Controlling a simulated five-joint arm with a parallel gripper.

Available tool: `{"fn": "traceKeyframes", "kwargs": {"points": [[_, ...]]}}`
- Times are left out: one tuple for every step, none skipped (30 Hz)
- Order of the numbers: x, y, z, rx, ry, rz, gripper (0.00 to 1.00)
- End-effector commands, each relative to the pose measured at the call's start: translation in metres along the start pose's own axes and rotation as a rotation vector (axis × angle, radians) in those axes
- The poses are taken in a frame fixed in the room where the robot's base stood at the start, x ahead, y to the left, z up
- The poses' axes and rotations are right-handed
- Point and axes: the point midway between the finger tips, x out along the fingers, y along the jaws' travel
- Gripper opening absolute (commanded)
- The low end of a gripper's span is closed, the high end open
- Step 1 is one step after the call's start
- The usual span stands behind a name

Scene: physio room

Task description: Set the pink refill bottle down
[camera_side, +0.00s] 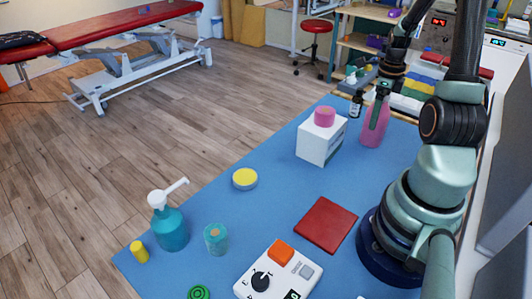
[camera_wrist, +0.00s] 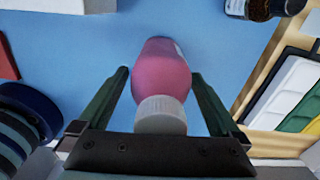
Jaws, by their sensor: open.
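The pink refill bottle (camera_side: 374,125) looks upright, its base appearing to rest on the blue table mat (camera_side: 270,205) near the back right. In the wrist view, the bottle (camera_wrist: 161,72) has its white cap (camera_wrist: 160,115) towards me. My gripper (camera_wrist: 160,78) is open, with one dark finger on each side of the bottle and blue mat showing in the gaps. In the side view, my gripper (camera_side: 384,82) is at the top of the bottle, and the fingers are too small to make out clearly.
A white box (camera_side: 320,143) with a pink piece on top stands left of the bottle. A dark small bottle (camera_side: 356,103) is behind it, and a wooden tray of coloured items (camera_wrist: 290,95) lies close by. A red pad (camera_side: 326,224) lies nearer; the mat between is clear.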

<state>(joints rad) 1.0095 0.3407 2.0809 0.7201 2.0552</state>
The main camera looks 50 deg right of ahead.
Motion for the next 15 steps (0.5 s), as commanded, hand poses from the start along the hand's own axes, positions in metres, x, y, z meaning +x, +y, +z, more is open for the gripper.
{"fn": "traceKeyframes", "kwargs": {"points": [[-0.005, -0.001, 0.000, 0.000, -0.002, -0.003, 1.00], [-0.008, -0.001, 0.001, 0.000, -0.002, -0.004, 1.00], [-0.013, -0.001, 0.001, 0.000, -0.003, -0.005, 1.00], [-0.018, -0.001, 0.001, 0.000, -0.003, -0.005, 1.00], [-0.024, -0.002, 0.001, 0.000, -0.003, -0.006, 1.00], [-0.032, -0.001, 0.001, 0.000, -0.003, -0.007, 1.00], [-0.038, -0.001, 0.001, 0.000, -0.003, -0.007, 1.00], [-0.045, -0.002, 0.001, 0.000, -0.004, -0.008, 1.00], [-0.053, -0.002, 0.001, 0.000, -0.004, -0.008, 1.00], [-0.060, -0.002, 0.001, 0.000, -0.004, -0.007, 1.00], [-0.066, -0.001, 0.001, 0.000, -0.004, -0.007, 1.00], [-0.074, -0.002, 0.001, 0.000, -0.004, -0.007, 1.00], [-0.080, -0.002, 0.001, 0.000, -0.003, -0.007, 1.00], [-0.085, -0.001, 0.001, 0.000, -0.003, -0.006, 1.00], [-0.092, -0.001, 0.001, 0.000, -0.003, -0.006, 1.00]]}}
